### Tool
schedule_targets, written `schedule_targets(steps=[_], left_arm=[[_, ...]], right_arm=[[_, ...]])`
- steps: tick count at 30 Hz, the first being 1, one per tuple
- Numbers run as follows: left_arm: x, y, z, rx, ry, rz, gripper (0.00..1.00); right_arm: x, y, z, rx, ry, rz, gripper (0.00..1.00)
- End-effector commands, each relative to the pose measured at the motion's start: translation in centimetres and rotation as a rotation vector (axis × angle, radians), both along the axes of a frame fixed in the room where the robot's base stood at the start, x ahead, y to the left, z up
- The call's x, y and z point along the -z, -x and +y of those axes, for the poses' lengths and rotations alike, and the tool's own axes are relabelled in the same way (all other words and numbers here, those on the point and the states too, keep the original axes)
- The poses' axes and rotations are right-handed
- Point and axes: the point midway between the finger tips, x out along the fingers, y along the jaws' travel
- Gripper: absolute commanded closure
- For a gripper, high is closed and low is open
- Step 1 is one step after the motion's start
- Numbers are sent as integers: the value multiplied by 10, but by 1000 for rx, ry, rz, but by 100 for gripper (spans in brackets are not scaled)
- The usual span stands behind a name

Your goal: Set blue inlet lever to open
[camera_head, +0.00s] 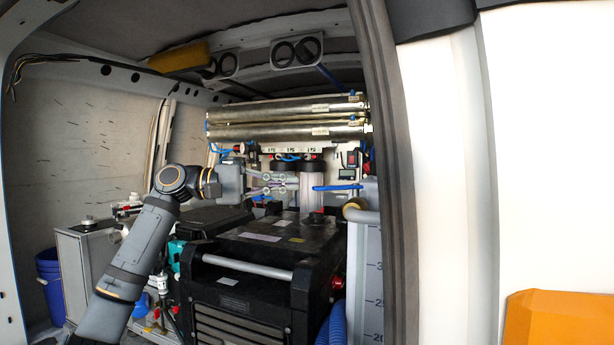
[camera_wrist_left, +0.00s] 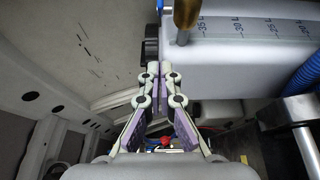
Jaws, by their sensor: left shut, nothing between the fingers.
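A blue lever-like bar (camera_head: 337,187) lies roughly level above the white tank's brass fitting, in the middle right of the head view. I take it for the blue inlet lever, but its pivot is too small to make out. A small blue edge shows at the top there. My right gripper is out of view.
The white tank (camera_head: 367,270) with litre marks stands beside the door pillar; its brass fitting (camera_head: 357,210) juts out nearby. A black equipment case (camera_head: 270,240) fills the space below my arm. Steel membrane tubes (camera_head: 285,122) run across the back. A blue bucket (camera_head: 50,280) stands left.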

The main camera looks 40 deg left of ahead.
Motion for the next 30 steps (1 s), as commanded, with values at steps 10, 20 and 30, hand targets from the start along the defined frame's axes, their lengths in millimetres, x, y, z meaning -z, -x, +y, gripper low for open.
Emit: schedule_targets(steps=[10,20,30], left_arm=[[3,-3,-48,-2,-6,-1,100],[0,4,-58,-1,-1,1,100],[-4,-2,-65,1,-1,2,100]], right_arm=[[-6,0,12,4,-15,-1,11],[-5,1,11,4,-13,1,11],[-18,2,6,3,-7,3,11]])
